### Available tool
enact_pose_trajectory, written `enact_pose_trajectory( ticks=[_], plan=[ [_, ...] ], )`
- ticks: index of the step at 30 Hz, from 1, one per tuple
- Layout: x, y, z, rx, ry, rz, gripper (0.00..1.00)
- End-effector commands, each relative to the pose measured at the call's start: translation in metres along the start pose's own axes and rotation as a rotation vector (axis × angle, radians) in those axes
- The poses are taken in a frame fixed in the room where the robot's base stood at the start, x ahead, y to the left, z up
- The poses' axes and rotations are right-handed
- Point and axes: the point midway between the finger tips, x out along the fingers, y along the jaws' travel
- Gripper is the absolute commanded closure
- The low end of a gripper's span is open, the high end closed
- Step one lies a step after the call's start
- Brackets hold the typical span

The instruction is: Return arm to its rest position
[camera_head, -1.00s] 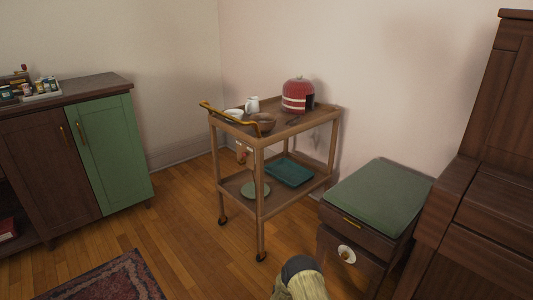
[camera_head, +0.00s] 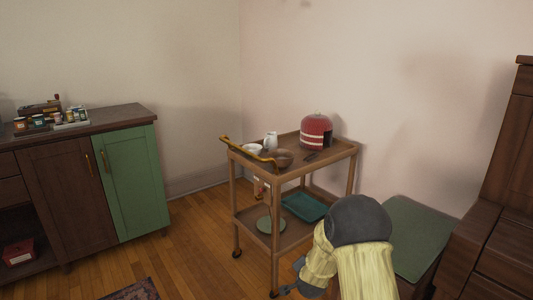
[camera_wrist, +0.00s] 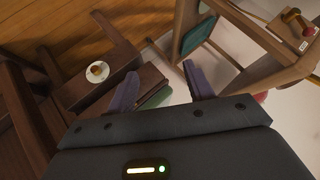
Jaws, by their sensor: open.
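My arm, in a yellow sleeve with a dark grey joint cover, rises at the lower right of the head view, in front of the wooden cart (camera_head: 270,169) and the green-topped cabinet (camera_head: 418,232). My gripper (camera_head: 287,289) is partly visible at the bottom edge, low by the cart's front leg. In the wrist view my gripper (camera_wrist: 162,86) has its two fingers spread apart with nothing between them.
The cart carries a red-and-white domed object (camera_head: 316,132), a white jug (camera_head: 270,141), bowls, and a teal tray (camera_head: 304,207) below. A white cup-like item (camera_wrist: 97,71) shows in the wrist view.

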Motion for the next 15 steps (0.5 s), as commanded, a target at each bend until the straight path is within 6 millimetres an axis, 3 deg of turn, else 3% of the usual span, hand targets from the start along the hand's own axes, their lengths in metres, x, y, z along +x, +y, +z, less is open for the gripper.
enact_pose_trajectory(
  ticks=[1, 8, 15],
  plan=[
    [-0.02, -0.004, -0.005, -0.048, -0.035, 0.004, 0.48],
    [-0.103, 0.004, -0.005, -0.298, -0.225, 0.044, 0.48],
    [-0.197, 0.036, 0.0, -0.559, -0.414, 0.093, 0.48]
  ],
)
